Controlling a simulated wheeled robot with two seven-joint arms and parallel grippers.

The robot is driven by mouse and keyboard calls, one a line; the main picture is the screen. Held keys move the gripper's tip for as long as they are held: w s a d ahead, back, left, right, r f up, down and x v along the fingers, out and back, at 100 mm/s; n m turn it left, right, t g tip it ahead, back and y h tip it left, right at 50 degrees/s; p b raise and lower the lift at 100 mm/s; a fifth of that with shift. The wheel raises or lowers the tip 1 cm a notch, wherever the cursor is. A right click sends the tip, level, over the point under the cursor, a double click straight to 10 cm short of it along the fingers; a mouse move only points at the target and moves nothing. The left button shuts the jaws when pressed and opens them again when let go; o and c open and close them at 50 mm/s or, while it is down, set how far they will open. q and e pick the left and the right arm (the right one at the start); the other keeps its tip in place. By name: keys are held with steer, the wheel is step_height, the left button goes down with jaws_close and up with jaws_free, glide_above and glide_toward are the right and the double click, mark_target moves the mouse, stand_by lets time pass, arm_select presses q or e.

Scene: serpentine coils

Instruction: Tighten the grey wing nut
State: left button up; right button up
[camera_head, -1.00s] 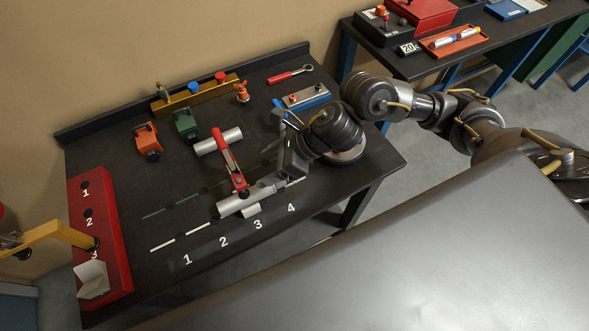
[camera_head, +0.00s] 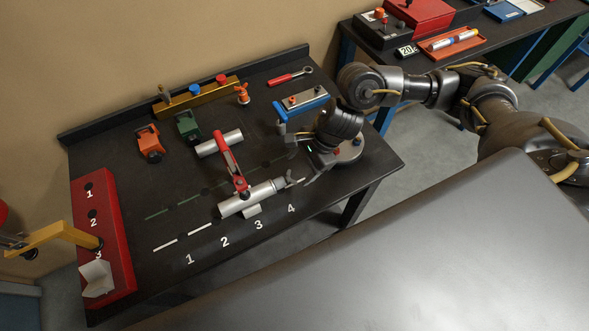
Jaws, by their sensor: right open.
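A silver cylinder (camera_head: 248,201) lies on the black bench in a cradle, beneath a red lever clamp (camera_head: 231,163). A small grey winged part, seemingly the grey wing nut (camera_head: 291,181), is at the cylinder's right end. Its details are too small to tell. My right gripper (camera_head: 299,167) is open and empty, just right of and above this part. Its lower finger is close to the part, and I cannot tell whether they touch. My left gripper is not in view.
A second silver cylinder (camera_head: 219,143) lies behind the clamp. A blue-based fixture (camera_head: 302,101) is behind my right gripper. A red numbered rack (camera_head: 104,240) is at the left. The front strip is clear.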

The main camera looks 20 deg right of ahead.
mark_target(291, 177)
steer(key=shift+p+x, duration=0.3)
steer(key=shift+x, duration=1.8)
steer(key=shift+c, duration=0.2)
steer(key=c, duration=1)
steer(key=shift+o, duration=0.2)
steer(key=shift+w+f+g+b, duration=0.1)
steer(key=shift+w+g+b, duration=0.15)
steer(key=shift+g+b, duration=0.4)
steer(key=g+b, duration=0.1)
steer(key=b, duration=0.1)
steer(key=m+g+b, duration=0.1)
steer(key=g+b, duration=0.1)
steer(key=b, duration=0.1)
steer(key=shift+w+a+f, duration=0.1)
steer(key=shift+w+f, duration=0.05)
steer(key=shift+w, duration=0.25)
steer(key=shift+w+g+b, duration=0.2)
steer(key=shift+g+b, duration=0.95)
steer(key=shift+b, duration=0.05)
steer(key=shift+m, duration=0.3)
steer(key=shift+r, duration=0.2)
steer(key=o, duration=1)
